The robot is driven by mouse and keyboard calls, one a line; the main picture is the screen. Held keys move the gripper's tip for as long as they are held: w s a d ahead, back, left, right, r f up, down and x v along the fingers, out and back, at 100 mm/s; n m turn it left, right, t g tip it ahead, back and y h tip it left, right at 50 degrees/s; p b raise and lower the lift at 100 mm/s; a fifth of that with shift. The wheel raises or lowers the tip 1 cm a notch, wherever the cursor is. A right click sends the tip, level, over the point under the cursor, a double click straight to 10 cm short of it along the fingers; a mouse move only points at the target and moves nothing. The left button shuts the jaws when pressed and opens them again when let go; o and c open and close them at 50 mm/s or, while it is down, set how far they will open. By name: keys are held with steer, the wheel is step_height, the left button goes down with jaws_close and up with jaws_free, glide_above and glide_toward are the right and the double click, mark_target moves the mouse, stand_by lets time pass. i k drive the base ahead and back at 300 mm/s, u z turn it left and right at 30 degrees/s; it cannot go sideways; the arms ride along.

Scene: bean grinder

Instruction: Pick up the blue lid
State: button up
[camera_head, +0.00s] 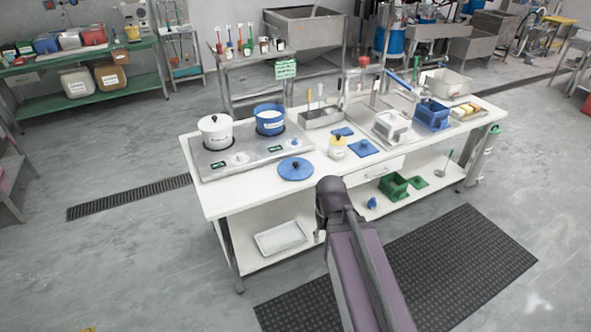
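The blue lid (295,169) is round with a dark knob on top. It lies flat on the white worktable (236,197) near its front edge, left of centre. A blue pot (269,121) stands behind it on the metal panel, open at the top with pale contents. My arm (352,255) reaches up from the bottom of the picture, and its bent joint is in front of the table, to the right of and nearer than the lid. My gripper cannot be made out; it seems hidden behind my arm. Nothing touches the lid from above.
A white lidded pot (215,132) stands left of the blue pot. A white machine (392,126) and a blue bin (432,115) stand farther right. The tabletop left of the lid is clear.

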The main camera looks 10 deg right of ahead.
mark_target(291, 169)
steer(key=z, duration=0.05)
steer(key=i, duration=1)
steer(key=u, duration=0.05)
